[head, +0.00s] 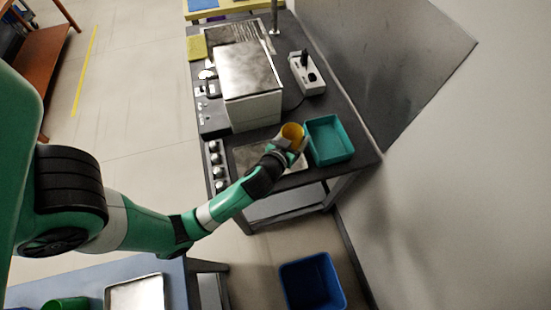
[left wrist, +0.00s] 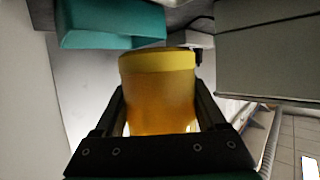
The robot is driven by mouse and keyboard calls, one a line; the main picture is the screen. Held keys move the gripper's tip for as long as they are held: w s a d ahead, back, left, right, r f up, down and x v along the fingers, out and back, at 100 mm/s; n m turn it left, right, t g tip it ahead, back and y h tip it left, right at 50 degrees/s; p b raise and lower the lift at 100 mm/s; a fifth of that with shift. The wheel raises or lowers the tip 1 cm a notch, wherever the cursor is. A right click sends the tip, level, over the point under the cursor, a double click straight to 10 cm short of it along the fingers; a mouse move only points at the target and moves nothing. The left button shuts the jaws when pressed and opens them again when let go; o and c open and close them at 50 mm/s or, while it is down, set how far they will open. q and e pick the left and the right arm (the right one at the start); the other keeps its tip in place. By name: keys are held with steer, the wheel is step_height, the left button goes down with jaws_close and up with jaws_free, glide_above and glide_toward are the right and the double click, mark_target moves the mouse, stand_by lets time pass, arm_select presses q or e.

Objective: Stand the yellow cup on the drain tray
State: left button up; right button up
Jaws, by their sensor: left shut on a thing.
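My left gripper (head: 282,147) is shut on the yellow cup (head: 291,131), at the near end of the dark counter. In the left wrist view the yellow cup (left wrist: 158,90) fills the middle, with a finger on each side. The cup's lower part is hidden by the gripper. In the head view it is just left of a teal bin (head: 330,155). A ribbed metal surface (head: 233,33) lies by the tap at the counter's far end. I cannot tell for sure whether this is the drain tray. My right gripper is not in view.
A yellow sponge (head: 196,47) lies at the far left edge. A blue bin (head: 312,283) is on the floor. A silver tray (head: 135,295) lies on the near blue table.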

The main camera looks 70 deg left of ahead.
arm_select(q)
step_height(320, 180, down, 10)
steer(key=b, duration=0.4)
steer(key=shift+r, duration=0.35)
steer(key=shift+f, duration=0.2)
steer(key=o, duration=1.2)
steer(key=shift+c, duration=0.2)
steer(key=o, duration=0.3)
steer(key=shift+s, duration=0.15)
steer(key=shift+o, duration=0.2)
steer(key=shift+f, duration=0.1)
